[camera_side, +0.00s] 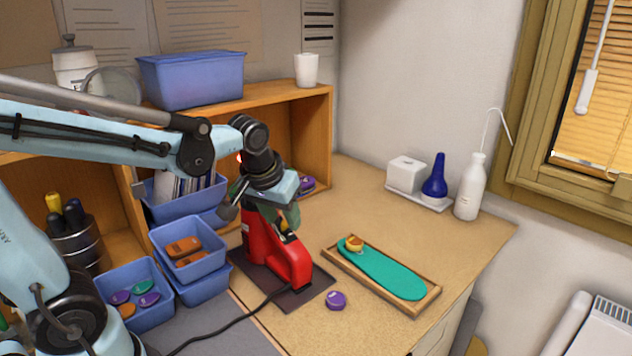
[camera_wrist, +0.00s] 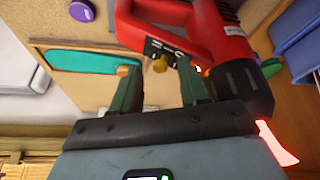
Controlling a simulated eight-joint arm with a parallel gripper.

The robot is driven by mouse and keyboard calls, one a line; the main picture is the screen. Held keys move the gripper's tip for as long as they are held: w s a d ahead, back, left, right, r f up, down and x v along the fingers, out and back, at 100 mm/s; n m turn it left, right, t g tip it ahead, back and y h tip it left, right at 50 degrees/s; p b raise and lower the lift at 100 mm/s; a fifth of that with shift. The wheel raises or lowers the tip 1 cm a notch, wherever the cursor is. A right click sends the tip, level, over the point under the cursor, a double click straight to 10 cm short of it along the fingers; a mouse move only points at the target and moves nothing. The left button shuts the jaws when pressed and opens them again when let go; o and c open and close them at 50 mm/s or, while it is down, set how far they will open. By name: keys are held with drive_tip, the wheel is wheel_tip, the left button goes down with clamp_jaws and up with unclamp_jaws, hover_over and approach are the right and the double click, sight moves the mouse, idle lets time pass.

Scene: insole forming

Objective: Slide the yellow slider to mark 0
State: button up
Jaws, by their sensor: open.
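The yellow slider (camera_wrist: 160,65) sits on a dark plate with white marks on the red tool (camera_wrist: 180,25). In the wrist view it appears between the two fingertips of my gripper (camera_wrist: 156,68). My gripper is open, with a gap on each side of the slider. I cannot tell how far the tips are from it in depth. In the side view the red tool (camera_side: 289,261) stands on a dark base, and my gripper (camera_side: 288,220) is right at its upper part. The slider is small there and partly covered. The numbers by the marks are too small to read.
A wooden tray (camera_side: 432,298) with a green insole (camera_side: 385,270) lies right of the red tool. A purple disc (camera_side: 336,300) lies in front. Blue bins (camera_side: 187,249) stand to the left. A black cable (camera_side: 222,328) crosses the table.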

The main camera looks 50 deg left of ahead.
drive_tip(key=shift+w+f, duration=0.1)
drive_tip(key=shift+f, duration=0.2)
clamp_jaws()
